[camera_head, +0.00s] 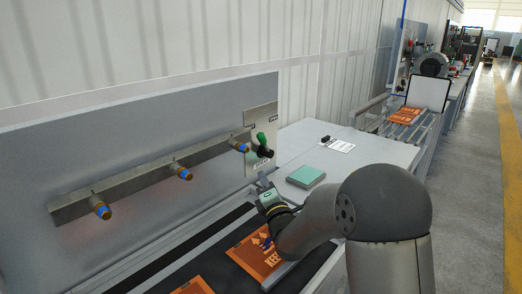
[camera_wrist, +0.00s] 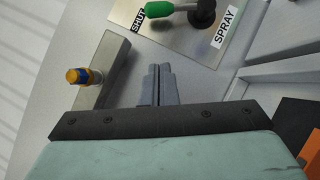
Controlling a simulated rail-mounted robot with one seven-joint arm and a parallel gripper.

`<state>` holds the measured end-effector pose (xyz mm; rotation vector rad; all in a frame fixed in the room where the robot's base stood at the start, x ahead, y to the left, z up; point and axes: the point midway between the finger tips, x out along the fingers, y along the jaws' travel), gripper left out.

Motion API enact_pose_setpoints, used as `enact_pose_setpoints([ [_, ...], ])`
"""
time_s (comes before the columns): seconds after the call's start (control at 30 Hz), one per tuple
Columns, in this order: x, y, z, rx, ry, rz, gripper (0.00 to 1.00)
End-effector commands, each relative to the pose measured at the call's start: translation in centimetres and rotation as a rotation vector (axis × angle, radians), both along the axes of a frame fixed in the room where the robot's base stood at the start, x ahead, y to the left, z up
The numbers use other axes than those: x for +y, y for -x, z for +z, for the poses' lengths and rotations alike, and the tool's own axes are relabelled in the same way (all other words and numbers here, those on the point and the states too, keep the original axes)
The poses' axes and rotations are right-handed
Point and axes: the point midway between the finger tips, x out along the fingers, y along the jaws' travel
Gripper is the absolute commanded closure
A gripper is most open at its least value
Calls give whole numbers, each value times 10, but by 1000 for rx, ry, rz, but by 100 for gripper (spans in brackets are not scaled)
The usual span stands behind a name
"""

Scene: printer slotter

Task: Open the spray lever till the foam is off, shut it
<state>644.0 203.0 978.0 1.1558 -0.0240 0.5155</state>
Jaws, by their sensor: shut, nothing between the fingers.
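The spray lever has a green handle (camera_head: 261,137) and a black pivot knob (camera_head: 266,152) on a metal plate. Its green grip also shows at the top of the wrist view (camera_wrist: 160,9), on the side of the SHUT label (camera_wrist: 140,20), away from the SPRAY label (camera_wrist: 226,27). My gripper (camera_head: 262,178) is shut and empty, just below the lever plate. In the wrist view its fingers (camera_wrist: 158,72) are together, pointing toward the plate and apart from the lever. An orange printed sheet (camera_head: 257,256) lies on the dark belt below; I cannot make out foam on it.
A metal bar (camera_head: 145,190) with blue-and-orange nozzles runs along the grey panel; one nozzle (camera_wrist: 77,76) is close left of my fingers in the wrist view. A green block (camera_head: 306,176) sits on the light table right of my gripper. A second orange sheet (camera_head: 193,287) is nearer.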

Motion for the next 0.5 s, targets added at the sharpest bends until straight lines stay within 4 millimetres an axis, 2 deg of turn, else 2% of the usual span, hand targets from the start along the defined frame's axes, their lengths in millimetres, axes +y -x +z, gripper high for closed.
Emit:
enact_pose_setpoints([
  [0.4, 32, -77, 26, -1, -3, -1, 100],
  [0.5, 25, -90, 35, 1, -2, -5, 100],
])
